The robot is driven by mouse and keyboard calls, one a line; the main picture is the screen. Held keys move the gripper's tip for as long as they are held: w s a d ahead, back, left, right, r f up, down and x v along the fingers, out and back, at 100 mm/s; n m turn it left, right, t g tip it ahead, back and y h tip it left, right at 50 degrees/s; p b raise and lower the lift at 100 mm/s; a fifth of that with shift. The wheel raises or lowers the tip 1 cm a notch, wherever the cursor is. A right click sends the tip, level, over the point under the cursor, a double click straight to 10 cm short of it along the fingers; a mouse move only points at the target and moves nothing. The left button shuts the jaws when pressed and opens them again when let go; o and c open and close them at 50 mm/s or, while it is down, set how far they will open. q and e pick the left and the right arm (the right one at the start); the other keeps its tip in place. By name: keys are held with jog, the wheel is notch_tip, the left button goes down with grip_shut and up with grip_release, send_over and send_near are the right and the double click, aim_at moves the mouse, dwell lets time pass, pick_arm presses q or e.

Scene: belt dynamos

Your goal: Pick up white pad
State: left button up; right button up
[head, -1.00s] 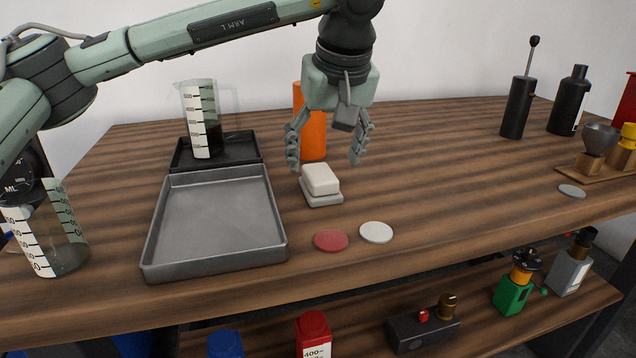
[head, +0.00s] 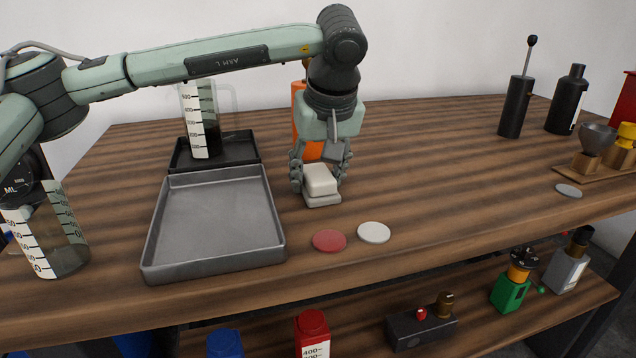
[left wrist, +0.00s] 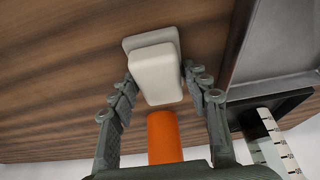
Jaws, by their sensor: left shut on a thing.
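The white pad (head: 320,179) is a rounded white block on a light grey base plate (head: 322,200), on the wooden table right of the grey tray. My left gripper (head: 320,185) comes down from above, with its fingers on either side of the pad. It is shut on the pad. In the left wrist view, the white pad (left wrist: 156,75) lies between the fingertips (left wrist: 160,88), with the base plate (left wrist: 150,38) behind it. The pad still appears to be at its plate; I cannot tell any gap. My right gripper is not in view.
A grey metal tray (head: 150,240) lies to the left. A red disc (head: 329,241) and a white disc (head: 374,232) lie in front. An orange cylinder (head: 299,103) stands behind the gripper. A measuring jug (head: 200,120) stands at the back left. The table's middle right is clear.

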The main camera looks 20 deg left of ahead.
aim_at(316, 168)
pick_arm(q)
jog(key=shift+c, duration=0.7)
jog(key=shift+r, duration=0.1)
